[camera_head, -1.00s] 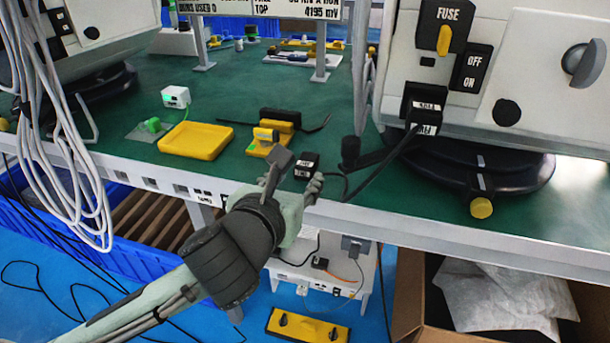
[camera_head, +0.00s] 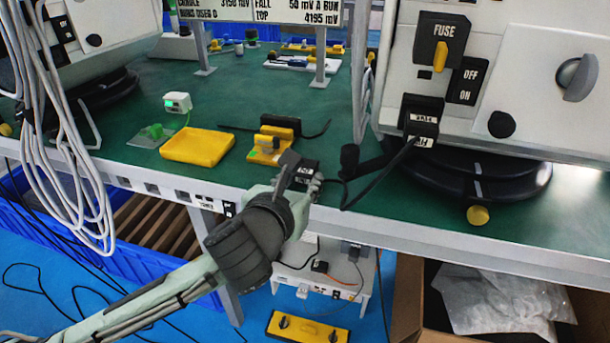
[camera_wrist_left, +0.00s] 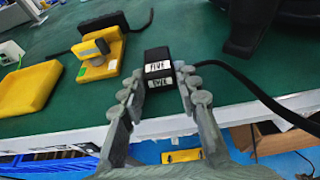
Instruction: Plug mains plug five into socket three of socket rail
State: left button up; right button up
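Mains plug five (camera_head: 306,169) is a black block with white labels near the front edge of the green table. Its label reads FIVE in the left wrist view (camera_wrist_left: 158,69), and its black cable runs off to the right. My left gripper (camera_head: 301,176) has one finger on each side of the plug. In the wrist view the fingers (camera_wrist_left: 161,82) are apart, with narrow gaps seeming to show beside the plug; contact is unclear. A pale strip with dark openings (camera_head: 152,186) runs along the table's front edge; I cannot tell if it is the socket rail. My right gripper is not in view.
A yellow tray (camera_head: 197,147) and a yellow fixture (camera_head: 265,150) lie left of the plug. A machine with a black connector (camera_head: 421,117) stands at right. A white unit with plugs (camera_head: 322,277) sits below the table. Hanging white cables (camera_head: 65,130) are at left.

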pick_arm(q)
jog(key=c, duration=0.6)
grip_shut()
notch_tip(320, 180, up, 4)
jog(key=p, duration=0.3)
jog(key=shift+p, duration=0.3)
notch_tip(320, 180, up, 4)
jog(key=shift+f+b, duration=0.25)
jog(key=shift+b, duration=0.3)
jog(key=shift+r, duration=0.3)
